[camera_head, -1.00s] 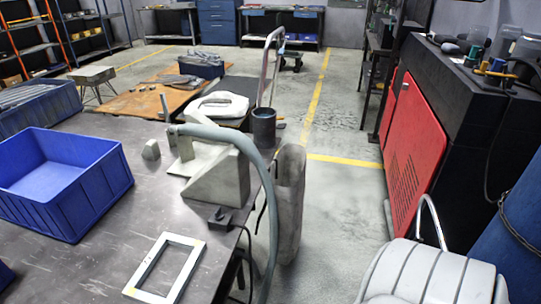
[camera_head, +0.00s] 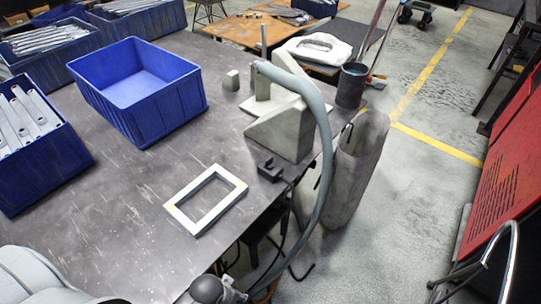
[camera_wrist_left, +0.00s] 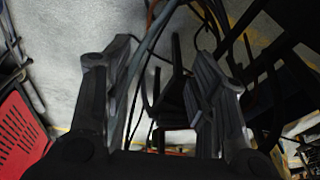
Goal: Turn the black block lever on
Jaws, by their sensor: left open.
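A small black block (camera_head: 270,171) sits near the right edge of the grey table, with a short dark piece sticking up from its top that may be its lever. A cable runs from it over the edge. The lever's exact position is too small to tell. In the left wrist view my left gripper (camera_wrist_left: 163,60) is open, its two dark fingers apart with nothing clearly held between them. Dark cables and dark bars show beyond the fingers. My right gripper is not in view.
A white rectangular frame (camera_head: 206,199) lies on the table left of the block. A grey wedge-shaped fixture (camera_head: 285,132) stands behind it, with a thick grey hose (camera_head: 327,170) arching down past the edge. Blue bins (camera_head: 137,90) fill the table's left. The front middle is clear.

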